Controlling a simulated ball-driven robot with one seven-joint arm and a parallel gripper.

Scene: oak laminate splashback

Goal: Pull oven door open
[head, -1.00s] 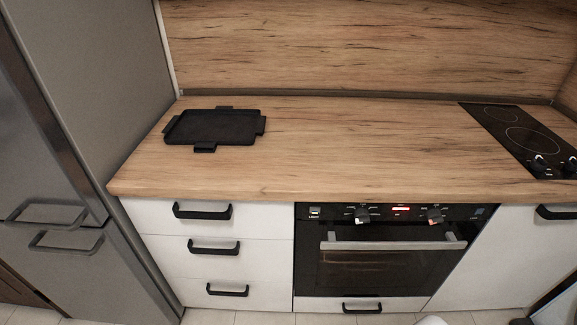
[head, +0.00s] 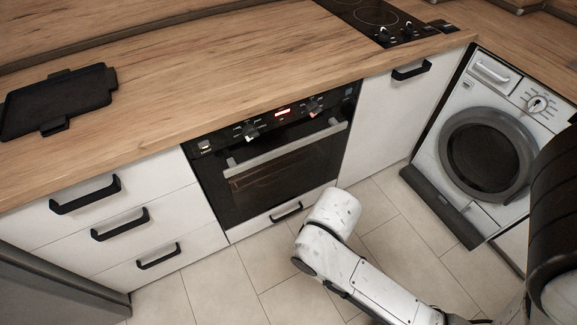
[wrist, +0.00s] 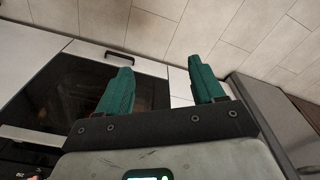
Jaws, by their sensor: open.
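The oven (head: 272,165) is black, built in under the counter, with its door closed. Its silver bar handle (head: 285,147) runs across the top of the door. In the wrist view the oven door (wrist: 62,98) is at the left, with part of the handle (wrist: 30,136) at lower left. My gripper (wrist: 160,85) shows two green fingers, spread apart with nothing between them. It is near the oven front and not touching the handle. In the head view my white arm reaches in from the lower right; its fingers cannot be made out there.
White drawers with black handles (head: 120,224) stand left of the oven, and a drawer handle (head: 286,212) sits below it. A white cabinet (head: 385,125) and a washing machine (head: 490,150) are to the right. The tiled floor (head: 215,290) in front is clear.

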